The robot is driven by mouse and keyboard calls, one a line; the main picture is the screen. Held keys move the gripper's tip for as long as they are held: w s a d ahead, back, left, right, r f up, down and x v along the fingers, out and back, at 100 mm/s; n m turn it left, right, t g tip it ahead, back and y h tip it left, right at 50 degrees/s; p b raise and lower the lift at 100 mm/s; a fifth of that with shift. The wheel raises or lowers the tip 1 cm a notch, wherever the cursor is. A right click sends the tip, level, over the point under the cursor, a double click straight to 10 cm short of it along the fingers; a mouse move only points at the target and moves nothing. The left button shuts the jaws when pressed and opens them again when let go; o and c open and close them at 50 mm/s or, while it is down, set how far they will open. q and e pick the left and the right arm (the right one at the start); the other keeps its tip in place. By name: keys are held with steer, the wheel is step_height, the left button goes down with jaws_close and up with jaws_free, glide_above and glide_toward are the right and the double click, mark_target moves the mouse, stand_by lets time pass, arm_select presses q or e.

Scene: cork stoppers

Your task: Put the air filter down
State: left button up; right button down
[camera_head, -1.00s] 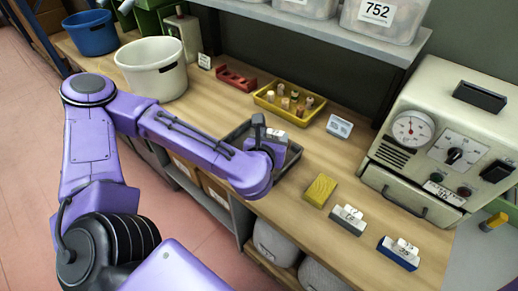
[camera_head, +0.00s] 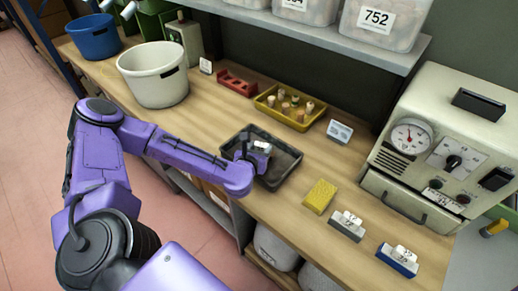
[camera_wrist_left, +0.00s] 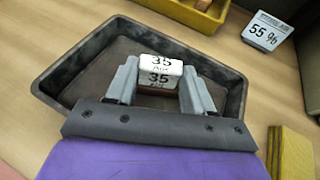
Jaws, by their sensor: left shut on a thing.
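No part I can name as an air filter shows. My left gripper (camera_head: 252,152) is shut on a small white-topped block (camera_head: 262,146) with a dark reddish base. In the left wrist view the block (camera_wrist_left: 160,72) carries the number 35 on two faces, and the gripper's grey fingers (camera_wrist_left: 159,84) grip it from both sides. Block and fingers are over the dark grey tray (camera_head: 287,168), inside its outline; the tray's bare floor (camera_wrist_left: 85,72) also shows in the wrist view. Whether the block touches the floor I cannot tell. My right gripper is out of view.
A yellow sponge-like block (camera_head: 320,195) and two white-topped blocks, on grey (camera_head: 347,225) and blue (camera_head: 397,262) bases, lie right of the tray. A yellow tray (camera_head: 268,107) of corks and a label stand (camera_head: 340,132) are behind. A gauge machine (camera_head: 450,140) stands right.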

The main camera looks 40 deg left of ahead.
arm_select(q)
steer(key=shift+s+f+b, duration=0.15)
steer(key=shift+f+b, duration=0.05)
steer(key=shift+b, duration=0.1)
steer(key=o, duration=0.9)
steer(key=shift+o, duration=1.1)
steer(key=shift+r, duration=0.15)
